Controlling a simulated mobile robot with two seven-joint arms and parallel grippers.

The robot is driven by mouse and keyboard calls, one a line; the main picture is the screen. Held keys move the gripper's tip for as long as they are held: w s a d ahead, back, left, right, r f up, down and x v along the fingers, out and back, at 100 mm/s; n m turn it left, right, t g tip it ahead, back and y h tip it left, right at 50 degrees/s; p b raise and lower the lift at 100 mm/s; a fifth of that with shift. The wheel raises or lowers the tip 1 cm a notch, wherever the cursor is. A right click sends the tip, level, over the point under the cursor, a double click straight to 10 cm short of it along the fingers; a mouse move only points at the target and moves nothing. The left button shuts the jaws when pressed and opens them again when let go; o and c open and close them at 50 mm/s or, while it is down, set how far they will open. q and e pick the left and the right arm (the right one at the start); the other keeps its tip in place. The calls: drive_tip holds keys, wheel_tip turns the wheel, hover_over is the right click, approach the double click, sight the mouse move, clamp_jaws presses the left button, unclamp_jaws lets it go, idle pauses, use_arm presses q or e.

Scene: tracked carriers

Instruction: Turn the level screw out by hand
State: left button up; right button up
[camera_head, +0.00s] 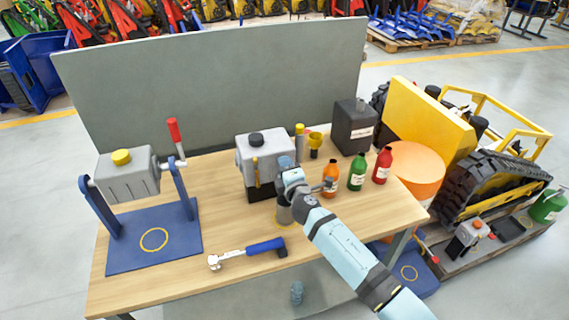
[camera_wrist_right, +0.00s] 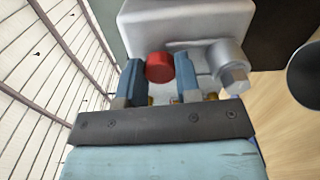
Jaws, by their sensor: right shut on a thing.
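The grey gearbox housing (camera_head: 255,153) stands on a black base on the wooden table, with a black cap on top. My right gripper (camera_head: 285,164) is at the housing's right side. In the right wrist view, the red head of the level screw (camera_wrist_right: 159,67) sits between the two blue fingers, against the pale housing (camera_wrist_right: 190,22). The fingers are shut on it. The screw's shaft is hidden, so I cannot tell how deep it sits. In the head view my gripper covers the screw. My left gripper is not in view.
A grey hex plug (camera_wrist_right: 235,79) juts out right of the fingers. Orange (camera_head: 330,180), green (camera_head: 357,172) and red (camera_head: 382,166) bottles stand to the right. A blue-handled wrench (camera_head: 248,252) lies in front. A blue stand (camera_head: 130,256) is at left.

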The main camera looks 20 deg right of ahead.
drive_tip(key=shift+n, duration=0.4)
drive_tip(key=shift+r+n, duration=0.15)
drive_tip(key=shift+n, duration=0.25)
drive_tip(key=n+p, duration=0.1)
drive_tip(key=n, duration=0.2)
drive_tip(key=n+p, duration=0.2)
drive_tip(key=n, duration=0.1)
drive_tip(key=shift+r+n+p, duration=0.2)
drive_tip(key=shift+n+p, duration=0.1)
drive_tip(key=shift+n, duration=0.1)
drive_tip(key=shift+f+n, duration=0.25)
drive_tip(key=shift+n, duration=0.75)
drive_tip(key=o, duration=0.8)
drive_tip(key=shift+f, duration=0.1)
